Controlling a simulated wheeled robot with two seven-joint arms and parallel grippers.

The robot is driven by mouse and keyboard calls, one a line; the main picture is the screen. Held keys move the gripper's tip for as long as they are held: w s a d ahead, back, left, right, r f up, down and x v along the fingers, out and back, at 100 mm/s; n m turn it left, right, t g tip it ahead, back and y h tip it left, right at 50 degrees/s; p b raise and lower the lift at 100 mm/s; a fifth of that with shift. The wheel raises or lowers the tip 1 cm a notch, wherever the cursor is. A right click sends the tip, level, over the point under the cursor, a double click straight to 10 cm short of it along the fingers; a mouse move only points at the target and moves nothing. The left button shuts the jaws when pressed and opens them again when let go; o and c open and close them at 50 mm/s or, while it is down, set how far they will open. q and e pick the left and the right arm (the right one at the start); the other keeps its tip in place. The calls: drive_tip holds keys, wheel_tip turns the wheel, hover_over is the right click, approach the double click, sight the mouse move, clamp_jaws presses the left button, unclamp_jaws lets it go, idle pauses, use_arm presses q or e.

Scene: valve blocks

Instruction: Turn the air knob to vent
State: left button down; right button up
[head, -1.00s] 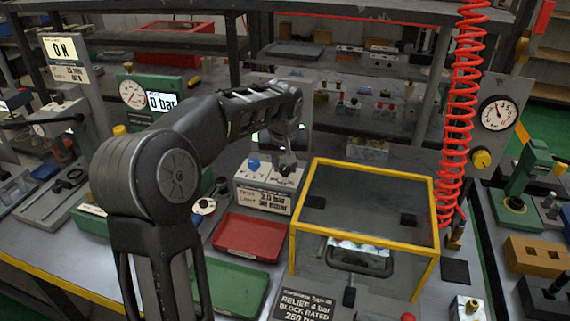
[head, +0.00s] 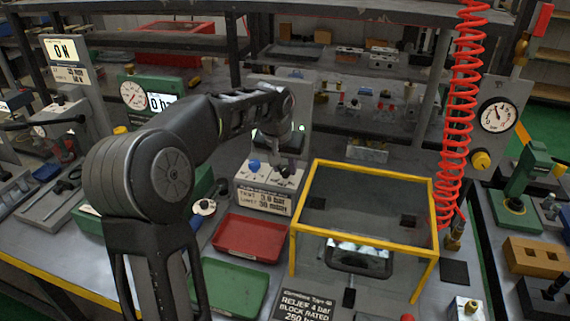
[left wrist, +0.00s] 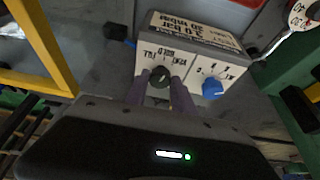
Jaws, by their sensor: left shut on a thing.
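The air knob (left wrist: 159,76) is a dark round knob on the sloped face of a grey control box (head: 262,187). Upside-down lettering in the left wrist view seems to read fill, hold and vent around it. My left gripper (left wrist: 157,88) is shut on this knob, with one finger on each side. In the head view my left gripper (head: 287,168) reaches down onto the right part of the box and hides most of the knob. A blue knob (left wrist: 212,88) sits beside it, outside the fingers; it also shows in the head view (head: 254,164). My right gripper is not in view.
A yellow-framed clear guard (head: 365,235) stands right of the box. A red tray (head: 247,238) and a green tray (head: 232,287) lie in front. A green gauge unit (head: 150,95) stands at the left. A red coiled hose (head: 462,100) hangs at the right.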

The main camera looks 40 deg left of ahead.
use_arm(q)
drive_tip(key=shift+a+m+h+p, duration=0.25)
drive_tip(key=shift+m+h, duration=0.25)
drive_tip(key=shift+m, duration=0.7)
drive_tip(key=shift+m+h+p, duration=0.3)
drive_tip(key=shift+m+h, duration=0.4)
drive_tip(key=shift+m, duration=1.3)
drive_tip(key=c, duration=1.1)
unclamp_jaws()
drive_tip(key=shift+o, duration=0.2)
drive_tip(key=v, duration=0.7)
drive_tip(key=shift+s+a+r, duration=0.15)
drive_tip(key=shift+s+r, duration=0.1)
drive_tip(key=shift+r, duration=0.1)
